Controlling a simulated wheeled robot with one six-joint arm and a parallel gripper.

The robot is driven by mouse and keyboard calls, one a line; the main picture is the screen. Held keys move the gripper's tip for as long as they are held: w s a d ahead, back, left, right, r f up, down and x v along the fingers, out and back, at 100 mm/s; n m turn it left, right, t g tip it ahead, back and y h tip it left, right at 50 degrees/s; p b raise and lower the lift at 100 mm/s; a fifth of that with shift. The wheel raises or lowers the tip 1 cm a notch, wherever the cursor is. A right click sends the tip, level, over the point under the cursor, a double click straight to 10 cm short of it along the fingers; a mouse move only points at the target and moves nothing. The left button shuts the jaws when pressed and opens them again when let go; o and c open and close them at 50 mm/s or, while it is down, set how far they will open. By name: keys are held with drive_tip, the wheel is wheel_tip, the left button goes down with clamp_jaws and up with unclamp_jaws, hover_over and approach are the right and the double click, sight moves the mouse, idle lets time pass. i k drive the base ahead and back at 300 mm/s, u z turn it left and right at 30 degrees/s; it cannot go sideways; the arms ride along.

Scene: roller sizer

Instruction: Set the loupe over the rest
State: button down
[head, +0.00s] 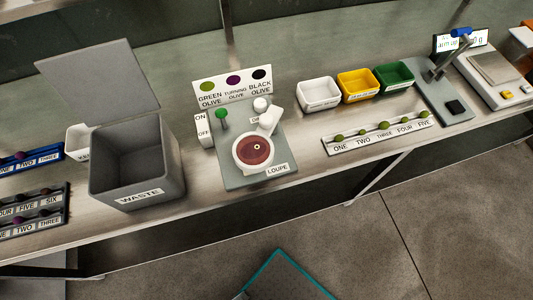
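The loupe (243,163) is a white ring around a reddish-brown disc with a small pale spot near its middle. It sits over the front of a grey base plate (233,181) labelled LOUPE, with a white arm (268,122) running back from the ring. I cannot make out a separate rest; whatever lies under the ring is hidden or seen only through it. A green-topped post (222,114) stands at the back left of the plate, and a white ON/OFF panel (203,130) is to its left. My gripper is not in view.
A tall grey WASTE bin (137,178) with a raised lid stands left of the plate. An olive colour sign (233,87) is behind. White (318,105), yellow and green bins, a numbered olive rack (377,140) and a scale (495,68) are right. Bare bench lies between plate and rack.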

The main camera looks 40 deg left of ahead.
sight(252, 149)
drive_tip(key=z, duration=0.9)
drive_tip(key=k, duration=0.1)
drive_tip(key=u, duration=1.4)
drive_tip(key=i, duration=0.1)
drive_tip(key=u, duration=0.35)
